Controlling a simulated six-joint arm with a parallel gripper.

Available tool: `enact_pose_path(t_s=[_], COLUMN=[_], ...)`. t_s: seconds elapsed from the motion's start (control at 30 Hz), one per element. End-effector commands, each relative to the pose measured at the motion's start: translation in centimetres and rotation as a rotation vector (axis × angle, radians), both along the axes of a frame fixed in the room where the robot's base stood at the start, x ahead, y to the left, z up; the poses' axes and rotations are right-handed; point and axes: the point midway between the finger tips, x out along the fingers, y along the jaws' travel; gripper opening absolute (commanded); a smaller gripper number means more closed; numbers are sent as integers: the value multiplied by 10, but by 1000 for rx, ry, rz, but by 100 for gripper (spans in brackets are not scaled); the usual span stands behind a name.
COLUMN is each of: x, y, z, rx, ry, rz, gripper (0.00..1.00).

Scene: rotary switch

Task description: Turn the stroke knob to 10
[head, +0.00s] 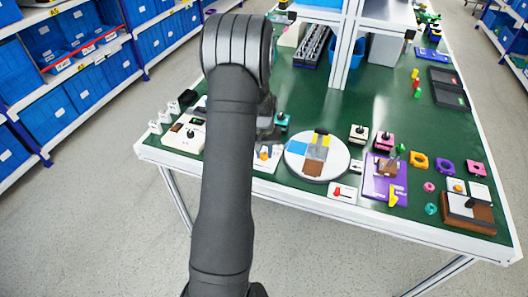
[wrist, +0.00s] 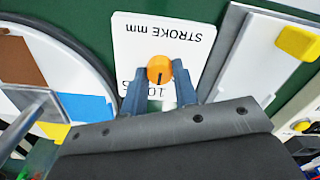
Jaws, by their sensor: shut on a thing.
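The stroke knob (wrist: 160,68) is orange with a dark pointer line. It sits on a white plate (wrist: 195,48) lettered "STROKE mm", upside down in the wrist view. The pointer line points down in that view, toward the printed "10", which is partly hidden. Another digit shows at the left, partly covered by a finger. My gripper (wrist: 160,80) has its two blue-grey fingers on either side of the knob, shut on it. In the head view the orange knob (head: 264,154) shows just below my gripper, partly behind my arm.
A round white board (head: 300,175) with coloured blocks stands right of the knob on the green table (head: 330,120). Right of it are a purple plate (head: 375,190) and several small coloured parts. A white box with a joystick (head: 185,135) stands left of my arm.

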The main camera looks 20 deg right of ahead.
Motion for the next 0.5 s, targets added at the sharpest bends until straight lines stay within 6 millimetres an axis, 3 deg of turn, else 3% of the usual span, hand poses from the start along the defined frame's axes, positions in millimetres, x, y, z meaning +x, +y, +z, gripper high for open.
enact_pose_path(t_s=[0.43, 0.47, 0.5], x=[0, 0, 0], y=[0, 0, 0], z=[0, 0, 0], rx=[0, 0, 0], ry=[0, 0, 0], rz=[11, 11, 10], gripper=[4, 31, 38])
